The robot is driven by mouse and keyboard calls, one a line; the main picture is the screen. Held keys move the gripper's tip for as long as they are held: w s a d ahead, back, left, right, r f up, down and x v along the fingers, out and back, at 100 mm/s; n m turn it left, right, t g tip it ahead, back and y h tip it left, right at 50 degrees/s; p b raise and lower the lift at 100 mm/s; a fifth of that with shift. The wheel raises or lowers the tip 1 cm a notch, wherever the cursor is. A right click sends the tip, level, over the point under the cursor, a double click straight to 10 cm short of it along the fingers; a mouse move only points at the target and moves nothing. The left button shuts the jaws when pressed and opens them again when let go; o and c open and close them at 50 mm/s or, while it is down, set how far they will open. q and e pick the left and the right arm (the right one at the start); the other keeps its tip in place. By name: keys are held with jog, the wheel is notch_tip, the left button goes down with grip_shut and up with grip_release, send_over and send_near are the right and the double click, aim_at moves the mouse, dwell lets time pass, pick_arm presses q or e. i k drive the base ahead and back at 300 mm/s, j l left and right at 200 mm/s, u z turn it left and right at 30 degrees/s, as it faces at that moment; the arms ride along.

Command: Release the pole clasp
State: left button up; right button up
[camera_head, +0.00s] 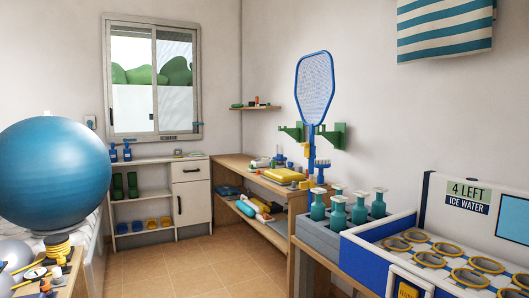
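A blue-framed net (315,88) with pale mesh stands upright against the right wall. Its blue pole (311,139) runs down between two green wall brackets, the left one (291,132) and the right one (332,136). A small yellow piece (306,150) shows at the pole below the brackets; I cannot tell whether it is the clasp or whether it is fastened. The pole's lower end is lost among items on the wooden bench. Neither of my grippers is in view.
The wooden bench (232,165) holds several items. A grey crate (319,236) of teal pump bottles and a blue-and-white game box (366,258) stand at front right. A large blue ball (54,172) is at left. The tiled floor (190,266) between is clear.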

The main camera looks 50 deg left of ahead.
aim_at(306, 144)
jog(key=u, duration=1.3)
jog(key=i+z, duration=0.1)
jog(key=z, duration=0.35)
jog(key=j+z, duration=0.15)
jog(key=z, duration=0.35)
jog(key=i+j+z, duration=0.1)
jog(key=z, duration=0.35)
jog(key=j+z, duration=0.2)
jog(key=z, duration=0.25)
jog(key=i+j+z, duration=0.1)
jog(key=j+z, duration=0.2)
jog(key=j, duration=0.15)
jog(key=j+z, duration=0.35)
jog(key=j, duration=0.15)
jog(key=j+u, duration=0.2)
jog(key=j, duration=0.35)
jog(key=i+j+u, duration=0.2)
jog(key=j, duration=0.35)
jog(key=j+u, duration=0.35)
jog(key=j, duration=0.8)
jog(key=k, duration=0.05)
